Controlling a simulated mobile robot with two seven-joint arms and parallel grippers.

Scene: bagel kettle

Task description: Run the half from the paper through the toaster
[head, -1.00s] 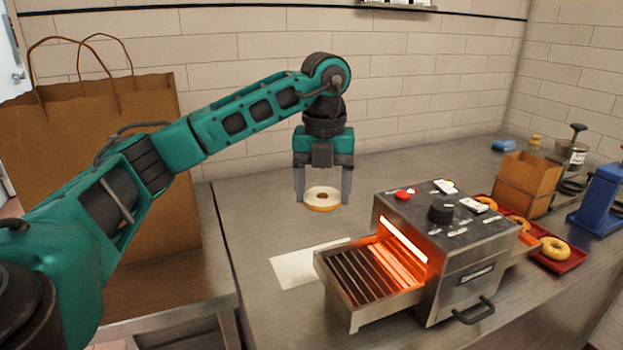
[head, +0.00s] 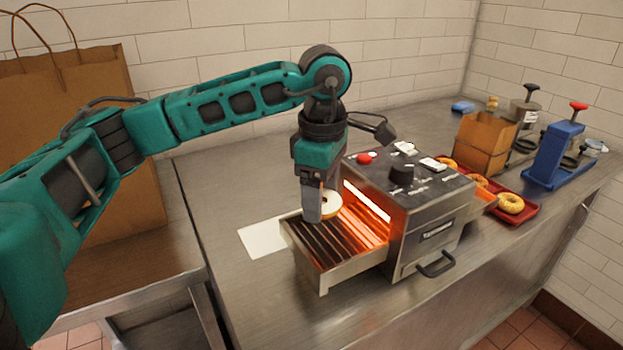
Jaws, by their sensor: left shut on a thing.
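The bagel half (head: 331,203) is pale on its upper cut face with a tan edge. My left gripper (head: 318,210) is shut on it and holds it over the toaster's slatted feed rack, near the glowing opening. One finger hides part of the half, and I cannot tell whether it touches the slats. The toaster (head: 420,225) is a steel box with a dark top, a black knob and a red button. Its feed rack (head: 322,258) sticks out to the left, lit orange inside. The white paper (head: 262,238) lies bare on the counter left of the rack. My right gripper is not in view.
A red tray (head: 525,216) with several bagels stands right of the toaster, by its far outlet. A large paper bag (head: 110,90) stands at left. The counter behind the paper is clear.

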